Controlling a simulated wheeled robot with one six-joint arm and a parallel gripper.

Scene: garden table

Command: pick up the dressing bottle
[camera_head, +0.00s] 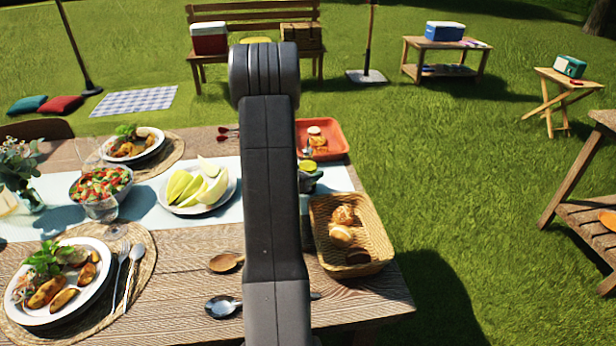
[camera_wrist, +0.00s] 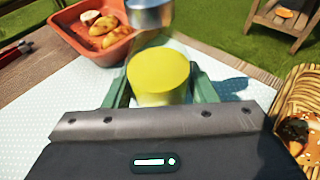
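The dressing bottle (camera_wrist: 158,78) shows in the wrist view as a clear cylinder with yellow dressing inside. A silver cap (camera_wrist: 150,12) shows at its top, cut by the picture's edge. My gripper (camera_wrist: 159,84) has its green fingers on either side of the bottle, close to its walls. I cannot tell whether they press on it. In the head view, my arm hides most of the bottle and gripper; a yellow-green round patch (camera_head: 308,167) shows just right of the arm.
A red tray (camera_head: 322,138) with food lies behind the bottle, and a bread basket (camera_head: 350,232) stands to the right. A plate of melon slices (camera_head: 197,187) is left of my arm. A wooden spoon (camera_head: 224,262) lies nearer. Grass lies beyond the table's right edge.

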